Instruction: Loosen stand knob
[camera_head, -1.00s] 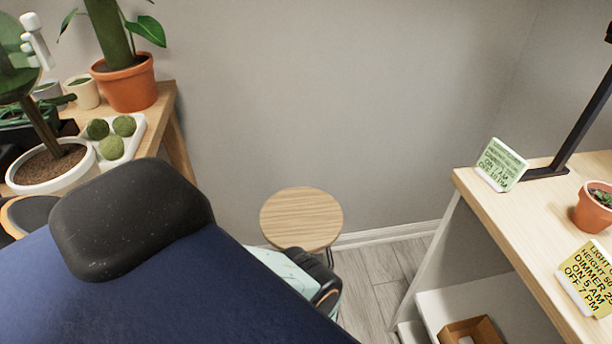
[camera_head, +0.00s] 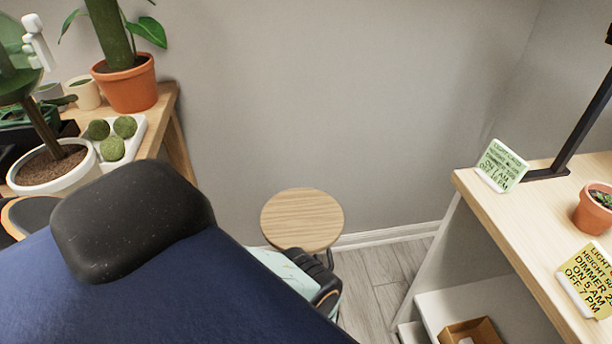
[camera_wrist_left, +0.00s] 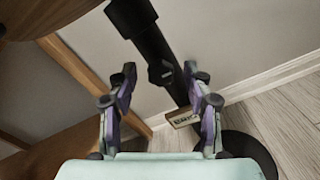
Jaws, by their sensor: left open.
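In the left wrist view, a dark stand pole (camera_wrist_left: 142,38) slants down to a round black base (camera_wrist_left: 247,150) on the floor. A black knob (camera_wrist_left: 160,73) sticks out from the pole's collar. My left gripper (camera_wrist_left: 160,78) is open, its two purple-grey fingers apart. In the picture the knob lies between the fingertips; I cannot tell how deep it sits or whether they touch it. In the head view my own arm covers the lower left, and the knob and left fingertips are hidden. My right gripper is in neither view.
In the head view a round wooden top (camera_head: 302,219) stands near the wall. A plant table (camera_head: 168,108) is at left; a shelf unit (camera_head: 470,188) with sign cards and a small pot (camera_head: 592,212) is at right. A small tag (camera_wrist_left: 183,119) shows near the pole.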

